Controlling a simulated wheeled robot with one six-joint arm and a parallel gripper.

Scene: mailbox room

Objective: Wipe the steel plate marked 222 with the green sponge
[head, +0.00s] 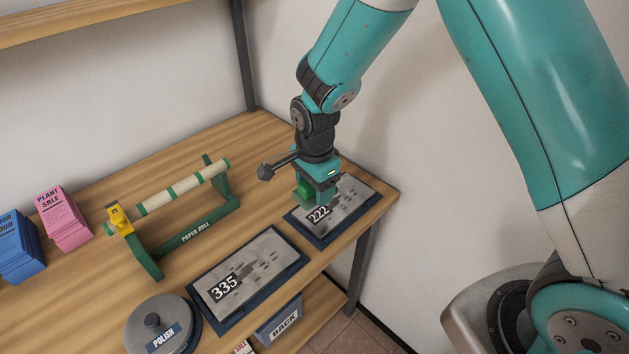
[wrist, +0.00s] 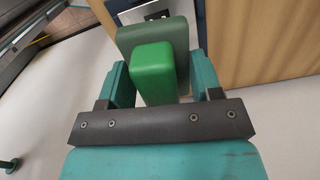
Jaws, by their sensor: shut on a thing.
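The steel plate marked 222 (head: 352,197) lies on a dark blue base at the right end of the wooden table, with dark smudges on it. My gripper (head: 318,193) is over the left part of this plate, pointing down. It is shut on the green sponge (head: 304,190), which shows bright green between the jaws in the wrist view (wrist: 154,72), with a darker green pad beyond it. The sponge is at or just above the plate; I cannot tell if it touches. The gripper hides part of the plate.
A smudged plate marked 335 (head: 250,275) lies to the left. A round polish tin (head: 160,325) is at the front. A paper roll stand (head: 190,232) and pink (head: 64,217) and blue (head: 20,248) leaflet stacks stand further left. The table's right edge is close to plate 222.

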